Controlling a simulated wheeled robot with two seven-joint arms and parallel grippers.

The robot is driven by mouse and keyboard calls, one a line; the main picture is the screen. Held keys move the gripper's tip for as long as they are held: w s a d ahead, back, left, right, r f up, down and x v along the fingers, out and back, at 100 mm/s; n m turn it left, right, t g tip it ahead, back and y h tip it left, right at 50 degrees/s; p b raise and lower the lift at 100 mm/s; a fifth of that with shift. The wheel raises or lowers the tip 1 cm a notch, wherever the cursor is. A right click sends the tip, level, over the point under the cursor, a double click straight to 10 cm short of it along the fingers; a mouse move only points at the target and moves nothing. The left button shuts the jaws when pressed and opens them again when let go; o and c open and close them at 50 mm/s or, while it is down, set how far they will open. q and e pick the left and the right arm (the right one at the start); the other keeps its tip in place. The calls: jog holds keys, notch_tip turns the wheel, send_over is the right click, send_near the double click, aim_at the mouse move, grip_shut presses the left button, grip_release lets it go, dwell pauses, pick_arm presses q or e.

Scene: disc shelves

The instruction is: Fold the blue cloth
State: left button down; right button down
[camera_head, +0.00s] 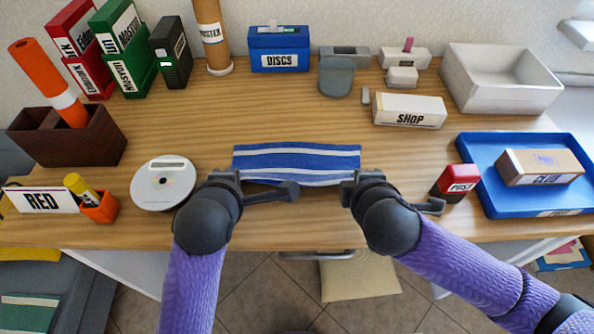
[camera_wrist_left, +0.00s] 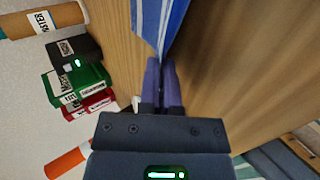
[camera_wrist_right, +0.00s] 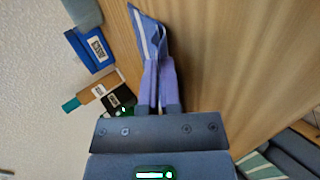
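The blue cloth (camera_head: 297,157) with white stripes lies as a wide, short strip near the front middle of the wooden table. My left gripper (camera_head: 238,181) is at its front left corner and my right gripper (camera_head: 352,183) at its front right corner. In the left wrist view the cloth (camera_wrist_left: 165,22) narrows to a point between the nearly touching fingertips (camera_wrist_left: 160,62). In the right wrist view the cloth (camera_wrist_right: 148,35) likewise tapers into the close fingertips (camera_wrist_right: 158,62). Both grippers look shut on it. The cloth's folds underneath are hidden.
A white disc (camera_head: 163,183) lies left of the cloth. A red stamp (camera_head: 456,182) and a blue tray (camera_head: 480,150) with a brown box (camera_head: 540,167) are on the right. A SHOP block (camera_head: 408,110) stands behind.

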pick_arm(q)
jog(key=shift+s+f+t, duration=0.2)
jog(key=shift+s+t, duration=0.05)
jog(key=shift+t, duration=0.15)
pick_arm(e)
jog(key=shift+s+f+t, duration=0.2)
jog(key=shift+t, duration=0.2)
